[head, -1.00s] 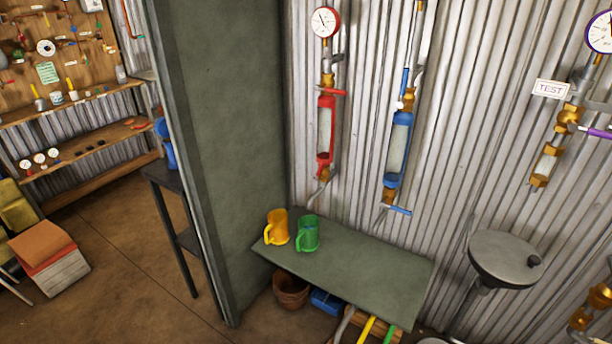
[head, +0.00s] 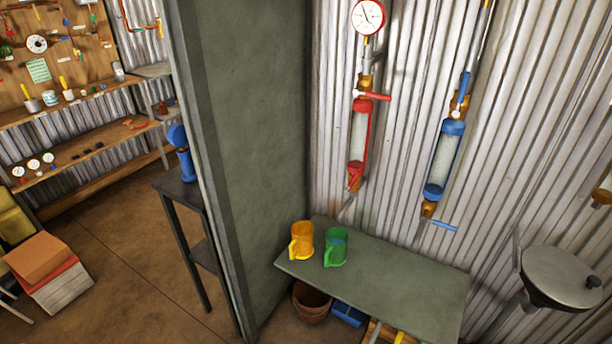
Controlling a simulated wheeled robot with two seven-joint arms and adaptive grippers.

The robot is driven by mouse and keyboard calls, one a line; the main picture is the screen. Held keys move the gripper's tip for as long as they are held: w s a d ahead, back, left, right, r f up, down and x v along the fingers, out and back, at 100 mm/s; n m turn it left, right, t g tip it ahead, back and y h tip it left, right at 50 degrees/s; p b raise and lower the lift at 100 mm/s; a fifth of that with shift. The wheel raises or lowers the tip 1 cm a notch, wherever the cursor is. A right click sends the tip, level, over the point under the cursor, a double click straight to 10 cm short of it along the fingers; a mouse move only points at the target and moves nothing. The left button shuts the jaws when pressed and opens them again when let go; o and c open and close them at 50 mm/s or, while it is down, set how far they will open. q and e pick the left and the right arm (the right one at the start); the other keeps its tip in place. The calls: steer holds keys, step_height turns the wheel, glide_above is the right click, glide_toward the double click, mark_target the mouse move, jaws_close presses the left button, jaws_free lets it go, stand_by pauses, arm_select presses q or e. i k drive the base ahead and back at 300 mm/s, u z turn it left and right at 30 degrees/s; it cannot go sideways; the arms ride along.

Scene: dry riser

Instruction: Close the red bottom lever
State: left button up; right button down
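The red riser assembly (head: 359,140) is a sight tube with red ends on the corrugated wall, under a round white gauge (head: 368,16). Its top red lever (head: 377,96) sticks out sideways to the right, across the pipe. Its red bottom lever (head: 354,183) is at the tube's lower end and looks near upright, along the pipe; it is small, so its exact angle is hard to tell. Neither of my grippers shows in the head view.
A blue riser assembly (head: 443,160) hangs to the right, with a blue bottom lever (head: 442,225) pointing right. Below stands a grey-green bench (head: 400,284) with a yellow mug (head: 302,241) and a green mug (head: 335,246). A green partition (head: 245,130) stands left. A round stool-like disc (head: 560,278) is at right.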

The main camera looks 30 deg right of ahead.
mark_target(354, 179)
steer(key=i, duration=0.9)
steer(key=z, duration=0.45)
